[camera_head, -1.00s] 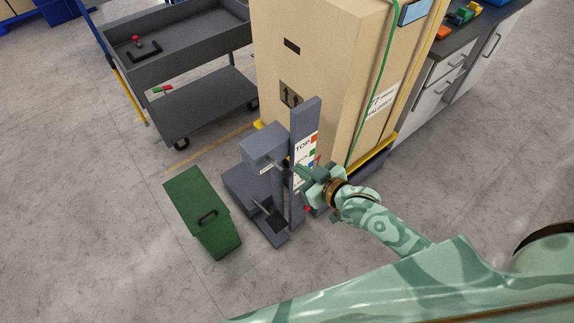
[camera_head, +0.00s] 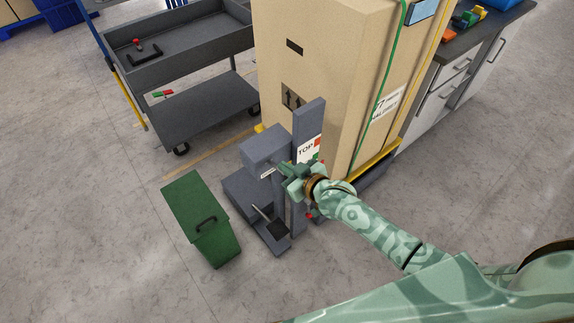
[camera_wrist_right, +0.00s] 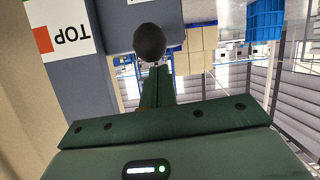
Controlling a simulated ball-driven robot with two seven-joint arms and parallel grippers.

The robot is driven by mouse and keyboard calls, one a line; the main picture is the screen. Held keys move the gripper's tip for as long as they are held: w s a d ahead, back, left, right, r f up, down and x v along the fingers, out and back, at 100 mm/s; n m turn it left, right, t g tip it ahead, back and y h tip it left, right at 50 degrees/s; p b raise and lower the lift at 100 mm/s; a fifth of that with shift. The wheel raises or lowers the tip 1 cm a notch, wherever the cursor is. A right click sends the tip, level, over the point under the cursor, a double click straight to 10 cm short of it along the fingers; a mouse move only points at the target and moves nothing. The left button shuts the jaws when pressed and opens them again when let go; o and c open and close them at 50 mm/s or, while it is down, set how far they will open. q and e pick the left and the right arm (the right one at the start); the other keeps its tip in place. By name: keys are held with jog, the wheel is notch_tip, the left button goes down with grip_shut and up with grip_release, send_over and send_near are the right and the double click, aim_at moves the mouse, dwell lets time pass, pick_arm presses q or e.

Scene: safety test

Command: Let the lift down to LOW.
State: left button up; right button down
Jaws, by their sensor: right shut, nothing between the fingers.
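The lift (camera_head: 308,120) is a grey upright post on a base, with a box-shaped head (camera_head: 265,143) on its left side. A white label (camera_head: 308,150) on the post reads TOP beside a red square; it also shows in the wrist view (camera_wrist_right: 68,36). My right arm covers the label's lower part. My right gripper (camera_head: 286,168) is shut and empty in front of the post. In the wrist view its closed fingers (camera_wrist_right: 157,78) point at a dark round knob (camera_wrist_right: 149,42), which appears just beyond the tips; I cannot tell whether they touch. My left gripper is out of view.
A tall cardboard box (camera_head: 325,60) stands close behind the lift. A green bin (camera_head: 205,220) is on the floor to its left. A grey cart (camera_head: 205,110) stands at back left, and a drawer bench (camera_head: 450,90) at right. Floor at front left is clear.

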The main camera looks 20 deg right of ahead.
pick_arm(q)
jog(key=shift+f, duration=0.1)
pick_arm(e)
jog(key=shift+s+d+f, duration=0.15)
jog(key=shift+s+f, duration=0.2)
jog(key=shift+f, duration=0.1)
